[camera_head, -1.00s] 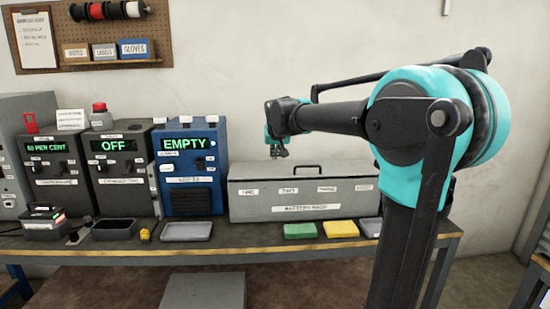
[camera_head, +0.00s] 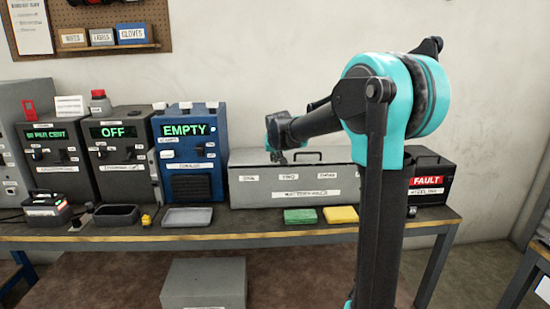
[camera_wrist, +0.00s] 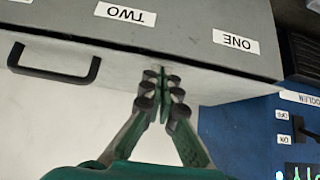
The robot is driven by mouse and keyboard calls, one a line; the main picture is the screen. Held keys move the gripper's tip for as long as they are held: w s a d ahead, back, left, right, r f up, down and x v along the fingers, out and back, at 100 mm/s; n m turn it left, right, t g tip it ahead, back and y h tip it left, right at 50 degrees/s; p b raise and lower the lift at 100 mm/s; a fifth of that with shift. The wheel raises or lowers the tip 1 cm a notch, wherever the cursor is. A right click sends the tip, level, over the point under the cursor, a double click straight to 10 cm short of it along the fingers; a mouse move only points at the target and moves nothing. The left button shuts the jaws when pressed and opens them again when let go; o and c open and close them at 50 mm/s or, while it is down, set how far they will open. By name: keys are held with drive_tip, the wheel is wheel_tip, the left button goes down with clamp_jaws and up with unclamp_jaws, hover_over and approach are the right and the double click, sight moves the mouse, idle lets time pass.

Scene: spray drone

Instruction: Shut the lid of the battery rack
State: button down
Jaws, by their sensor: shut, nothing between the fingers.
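The battery rack (camera_head: 262,196) is a long grey box on the bench, with labels on its front. Its grey lid (camera_head: 245,158) has a black handle (camera_head: 307,153); the lid's exact angle is hard to tell. In the wrist view, the handle (camera_wrist: 55,72) is left of the fingers, beside the box edge and labels TWO and ONE. My gripper (camera_head: 279,158) is at the upper left part of the rack. It shows shut and empty in the wrist view (camera_wrist: 164,78), fingertips overlapping the box edge; contact cannot be told. My arm hides part of the rack's right end.
A blue EMPTY unit (camera_head: 188,160) stands just left of the rack. A black box marked FAULT (camera_head: 426,181) is at its right. Green (camera_head: 300,216) and yellow (camera_head: 340,215) pads lie in front, with a grey tray (camera_head: 188,218) farther left.

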drive_tip(key=f, duration=0.2)
drive_tip(key=shift+s+f, duration=0.3)
drive_tip(key=shift+f, duration=0.05)
